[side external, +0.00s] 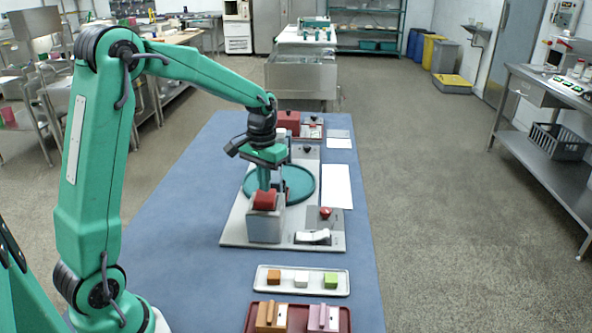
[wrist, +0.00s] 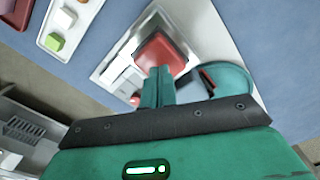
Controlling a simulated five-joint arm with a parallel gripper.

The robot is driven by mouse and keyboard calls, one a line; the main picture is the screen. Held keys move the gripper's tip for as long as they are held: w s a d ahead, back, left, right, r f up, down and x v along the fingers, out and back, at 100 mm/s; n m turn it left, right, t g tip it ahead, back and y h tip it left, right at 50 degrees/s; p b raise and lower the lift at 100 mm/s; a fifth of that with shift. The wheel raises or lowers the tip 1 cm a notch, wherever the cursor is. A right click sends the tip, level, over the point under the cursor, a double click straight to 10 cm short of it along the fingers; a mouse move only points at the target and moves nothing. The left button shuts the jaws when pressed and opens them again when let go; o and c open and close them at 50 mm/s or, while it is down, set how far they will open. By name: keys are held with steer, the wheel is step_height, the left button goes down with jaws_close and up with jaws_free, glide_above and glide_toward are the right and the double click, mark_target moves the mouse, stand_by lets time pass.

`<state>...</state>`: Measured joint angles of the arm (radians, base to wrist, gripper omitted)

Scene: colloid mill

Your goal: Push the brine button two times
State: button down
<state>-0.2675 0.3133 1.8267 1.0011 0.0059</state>
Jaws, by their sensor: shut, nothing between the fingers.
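A red button-like cap (side external: 265,200) sits on top of a grey box (side external: 264,228) at the front left of the machine's pale base plate. The same red cap shows in the wrist view (wrist: 162,52). No readable label shows which control is the brine button. My gripper (side external: 264,187) is shut and empty, pointing down right at the red cap. In the wrist view its fingertips (wrist: 158,72) overlap the cap's lower edge; I cannot tell whether they touch it. A small red knob (side external: 325,213) stands on a grey panel to the right, beside a white lever (side external: 313,236).
A teal round dish (side external: 300,184) lies behind the box. In front are a white tray (side external: 262,288) with small coloured blocks and a dark red tray (side external: 346,318). A red block (side external: 289,118) stands at the back. The blue table (side external: 180,230) is clear at left.

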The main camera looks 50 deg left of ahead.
steer(key=shift+f, duration=1.7)
stand_by(0.6)
steer(key=shift+r, duration=3.85)
steer(key=shift+r, duration=0.45)
stand_by(1.4)
